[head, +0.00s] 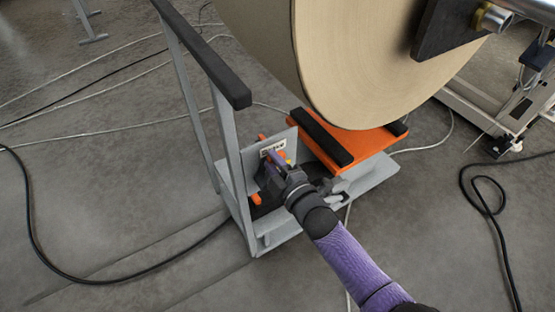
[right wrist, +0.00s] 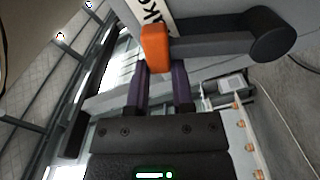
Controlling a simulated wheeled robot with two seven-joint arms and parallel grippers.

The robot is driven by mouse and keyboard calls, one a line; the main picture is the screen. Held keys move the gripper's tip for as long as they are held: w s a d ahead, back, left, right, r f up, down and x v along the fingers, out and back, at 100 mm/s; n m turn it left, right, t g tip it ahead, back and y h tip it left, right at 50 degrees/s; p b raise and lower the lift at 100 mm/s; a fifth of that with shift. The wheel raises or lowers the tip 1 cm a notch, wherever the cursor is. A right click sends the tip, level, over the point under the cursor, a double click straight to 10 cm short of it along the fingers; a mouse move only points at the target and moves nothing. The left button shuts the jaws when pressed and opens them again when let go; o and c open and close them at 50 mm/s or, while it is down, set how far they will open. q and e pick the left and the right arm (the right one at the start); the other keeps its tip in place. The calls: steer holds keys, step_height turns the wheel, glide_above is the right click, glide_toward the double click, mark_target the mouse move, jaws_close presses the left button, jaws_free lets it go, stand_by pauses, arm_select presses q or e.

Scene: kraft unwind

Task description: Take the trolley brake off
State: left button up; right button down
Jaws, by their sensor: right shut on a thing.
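The trolley (head: 232,140) is a grey frame with a black push bar (head: 205,55) and an orange cradle (head: 365,146) under a large kraft roll. A grey plate with a white label (head: 272,147) is on its near end. My right gripper (head: 272,161) is at this plate, over orange parts that it partly hides. In the right wrist view, the purple fingers of my right gripper (right wrist: 160,74) are shut at the orange end of the brake lever (right wrist: 155,48). A dark arm runs from it to a round hub (right wrist: 272,36). My left gripper is not in view.
The big kraft roll (head: 340,60) hangs just above the cradle, with a dark block and metal shaft (head: 495,18) at upper right. Cables (head: 40,235) lie on the concrete floor on both sides. The floor left of the trolley is otherwise open.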

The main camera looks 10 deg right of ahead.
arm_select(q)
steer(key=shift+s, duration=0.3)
arm_select(e)
steer(key=shift+c, duration=2.4)
jaws_free()
arm_select(q)
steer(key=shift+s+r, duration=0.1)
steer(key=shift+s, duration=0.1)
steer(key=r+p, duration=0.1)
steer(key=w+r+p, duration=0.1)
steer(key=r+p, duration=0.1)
steer(key=p, duration=0.1)
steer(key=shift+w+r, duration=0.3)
arm_select(e)
steer(key=v, duration=1)
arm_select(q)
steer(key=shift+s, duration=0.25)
